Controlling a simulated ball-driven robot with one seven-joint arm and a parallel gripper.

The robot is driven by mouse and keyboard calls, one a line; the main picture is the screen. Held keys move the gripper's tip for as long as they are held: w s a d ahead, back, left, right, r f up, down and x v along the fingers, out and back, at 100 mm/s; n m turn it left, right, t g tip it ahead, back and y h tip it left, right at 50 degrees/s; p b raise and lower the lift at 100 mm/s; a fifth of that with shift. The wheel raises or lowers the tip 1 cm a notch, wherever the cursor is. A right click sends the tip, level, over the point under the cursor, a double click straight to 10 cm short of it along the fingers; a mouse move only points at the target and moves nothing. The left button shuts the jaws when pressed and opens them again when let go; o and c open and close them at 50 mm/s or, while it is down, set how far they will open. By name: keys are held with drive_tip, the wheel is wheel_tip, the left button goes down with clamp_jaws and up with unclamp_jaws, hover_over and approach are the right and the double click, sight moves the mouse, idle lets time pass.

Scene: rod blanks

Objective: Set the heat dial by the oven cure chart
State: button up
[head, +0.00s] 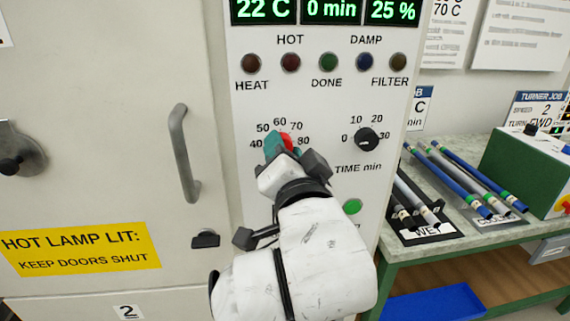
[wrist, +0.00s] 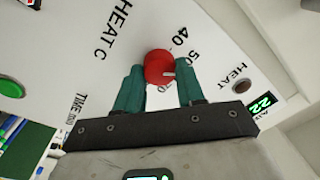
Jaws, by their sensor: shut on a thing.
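The heat dial is a red knob (head: 287,141) on the oven's control panel (head: 250,185), inside a scale with 40, 50, 60, 70 and 80 showing. It also shows in the wrist view (wrist: 158,63), with a short white mark toward the 50-to-70 side; the exact reading is unclear. My gripper (head: 279,146) is shut on the dial, its teal fingers on either side of it in the wrist view (wrist: 160,75). The displays read 22 C (head: 263,10), 0 min and 25 %. Wall sheets with partly cut text (head: 447,32) show at upper right, one reading 70 C.
A time dial (head: 367,139) and a green button (head: 352,206) sit right of my gripper. A door handle (head: 183,152) stands out at left. The HEAT lamp (head: 251,63) looks unlit. Rods lie in a WET rack (head: 425,233) on the bench at right.

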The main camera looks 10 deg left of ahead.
drive_tip(key=m+b, duration=0.4)
drive_tip(key=m, duration=0.2)
drive_tip(key=shift+f+h, duration=0.15)
drive_tip(key=shift+h, duration=0.15)
drive_tip(key=shift+m, duration=0.4)
drive_tip(key=o, duration=1)
drive_tip(key=shift+o, duration=0.2)
drive_tip(key=shift+s, duration=0.1)
drive_tip(key=v, duration=1)
drive_tip(key=shift+s, duration=0.3)
drive_tip(key=shift+d+f, duration=0.1)
drive_tip(key=shift+f, duration=0.05)
